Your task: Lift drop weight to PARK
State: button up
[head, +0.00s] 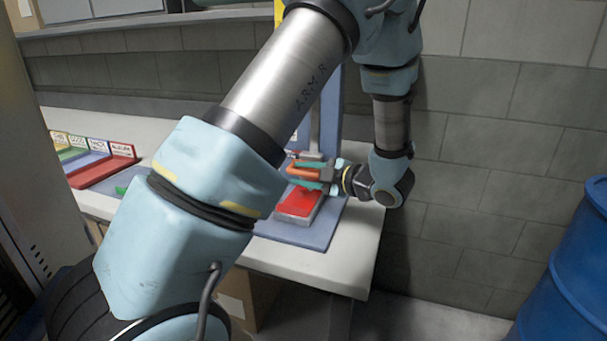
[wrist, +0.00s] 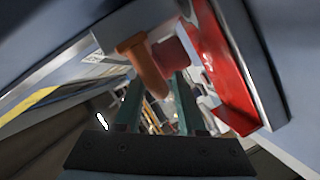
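The drop weight's orange handle (head: 303,172) sits low at the blue upright post (head: 331,115), just above a red pad (head: 297,203) on a grey block. In the wrist view the orange handle (wrist: 147,68) reaches from a grey block toward the space between my fingers. My gripper (head: 316,178) comes in from the right at the handle's height. In the wrist view the teal fingers of my gripper (wrist: 157,80) stand apart, one on each side of the handle's end, with gaps showing. The weight's body is mostly hidden behind my arm. PARK is not readable.
The rig's blue base plate (head: 326,222) lies on a pale bench (head: 357,250). Labelled coloured trays (head: 106,168) stand on the bench at the left. A block wall (head: 480,130) is close behind, and a blue barrel (head: 572,275) stands at the right.

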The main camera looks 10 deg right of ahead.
grip_shut()
dwell(1.1)
